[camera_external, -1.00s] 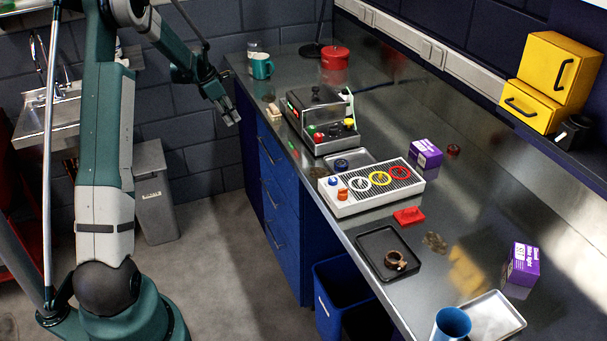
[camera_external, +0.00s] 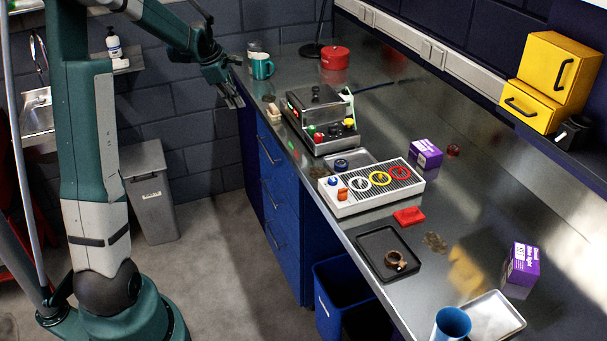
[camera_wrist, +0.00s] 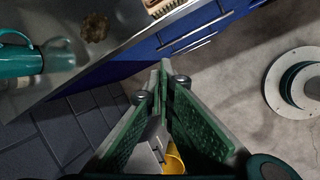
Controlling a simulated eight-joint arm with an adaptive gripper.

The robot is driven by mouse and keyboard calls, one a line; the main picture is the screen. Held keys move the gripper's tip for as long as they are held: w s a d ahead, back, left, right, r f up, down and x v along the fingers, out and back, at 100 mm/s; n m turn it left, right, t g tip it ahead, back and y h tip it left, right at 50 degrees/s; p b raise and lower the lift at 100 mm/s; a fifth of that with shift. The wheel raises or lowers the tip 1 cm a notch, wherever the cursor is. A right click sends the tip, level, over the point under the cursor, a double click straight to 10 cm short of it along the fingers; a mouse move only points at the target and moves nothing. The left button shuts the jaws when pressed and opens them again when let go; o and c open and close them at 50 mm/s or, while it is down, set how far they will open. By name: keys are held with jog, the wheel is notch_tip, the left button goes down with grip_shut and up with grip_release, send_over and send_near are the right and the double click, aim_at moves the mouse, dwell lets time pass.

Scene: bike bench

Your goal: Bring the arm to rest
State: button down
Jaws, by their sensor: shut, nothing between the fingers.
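My gripper (camera_external: 236,101) is at the far left end of the bench in the external view, just off the bench's left edge. In the wrist view my gripper (camera_wrist: 162,66) shows its two green fingers with their tips together and nothing between them. The fingers are clear of the bench and touch nothing that I can see. My arm rises at the left and reaches right toward the bench end.
A teal mug (camera_external: 262,67) stands near my gripper, and it also shows in the wrist view (camera_wrist: 18,58). A brush (camera_wrist: 163,6) lies near the bench edge. The metal bench (camera_external: 345,222) holds a machine (camera_external: 322,120). Open floor (camera_external: 215,260) lies left of the blue drawers (camera_external: 280,190).

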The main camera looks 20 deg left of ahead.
jog(key=s+d+r+m+t, duration=0.1)
jog(key=s+d+r+m, duration=0.3)
jog(key=s, duration=0.3)
jog(key=s+d+r+m+y, duration=0.1)
jog(key=s+d+r+m, duration=0.25)
jog(key=s, duration=0.35)
jog(key=s+d+r+m+t, duration=0.1)
jog(key=s+d+r+m, duration=0.25)
jog(key=s, duration=0.35)
jog(key=s+d+f+m, duration=0.1)
jog(key=s+m, duration=0.4)
jog(key=s, duration=0.5)
jog(key=s+d+f+m+t+y, duration=0.1)
jog(key=s+d+m, duration=0.3)
jog(key=s, duration=0.6)
jog(key=shift+s+d+m+t, duration=0.25)
jog(key=shift+d+m+t, duration=0.05)
jog(key=shift+m, duration=0.3)
